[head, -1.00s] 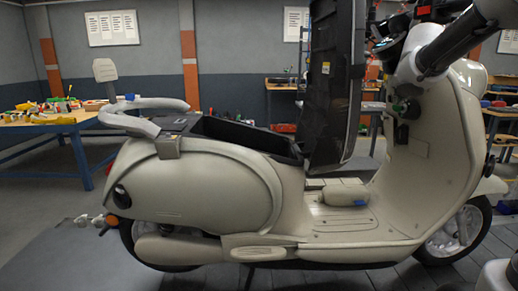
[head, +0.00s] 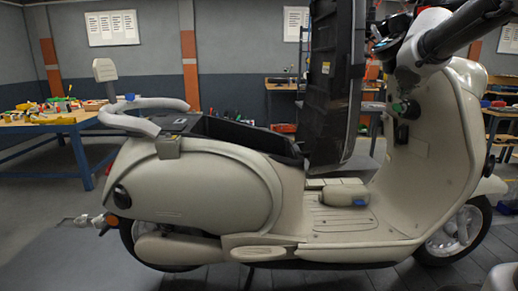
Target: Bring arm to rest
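A cream scooter (head: 195,190) stands side-on, facing right, across the head view. Its seat (head: 334,85) is tipped up on end, and the storage well (head: 240,135) below it is open.
A small cream block with a blue spot (head: 346,194) rests on the footboard. A blue-legged table (head: 60,127) with colourful parts stands at the left, and shelves (head: 500,115) at the right. Grey floor (head: 50,265) is clear at the lower left.

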